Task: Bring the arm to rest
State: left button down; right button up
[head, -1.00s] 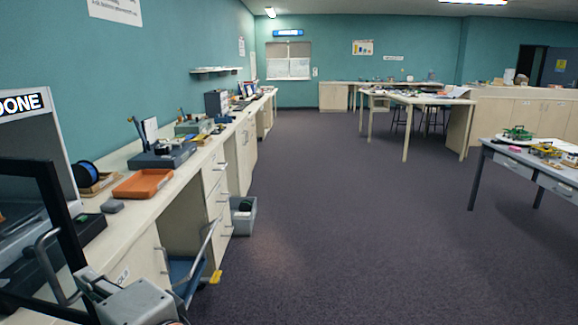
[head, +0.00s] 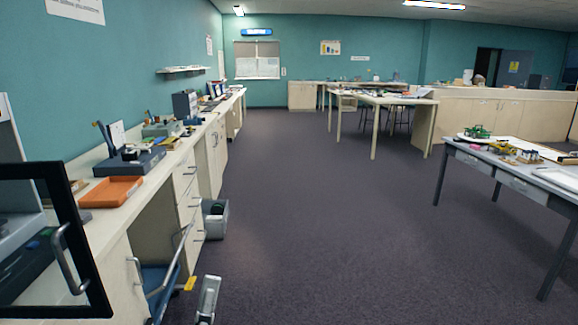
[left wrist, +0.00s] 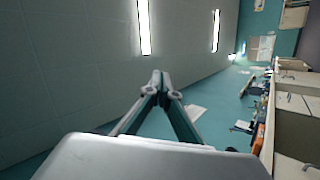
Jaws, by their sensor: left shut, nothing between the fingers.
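My left gripper (head: 209,290) is low in the head view, near the bottom edge, over the floor beside the left counter. In the left wrist view its fingers (left wrist: 161,85) come together at the tips and hold nothing. That view looks up past the gripper at the ceiling and the teal wall. My right gripper is in neither view.
A black-framed door (head: 92,262) with a grey handle (head: 66,260) stands open at the lower left. The counter carries an orange tray (head: 111,191). A blue cart (head: 160,277) and a grey bin (head: 216,222) stand below. A table (head: 515,180) is right; mid-floor is clear.

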pick_arm(q)
notch_tip(320, 180, down, 24)
jog(key=d+m+g+h, duration=0.2)
jog(key=m+g+h, duration=0.1)
jog(key=m+g, duration=0.7)
jog(key=s+a+f+m+g+y, duration=0.1)
jog(key=s+a+f+m+g, duration=0.1)
jog(key=f, duration=0.4)
jog(key=s+a+f+m+g+y, duration=0.1)
jog(key=s+a+f+m+g, duration=0.1)
jog(key=s+f, duration=0.3)
jog(key=s+a+f+m+g, duration=0.1)
jog(key=s+f+m+g, duration=0.1)
jog(key=f, duration=0.6)
jog(key=shift+s+a+f+y+p, duration=0.4)
jog(key=shift+s+p, duration=0.05)
jog(key=shift+s, duration=0.4)
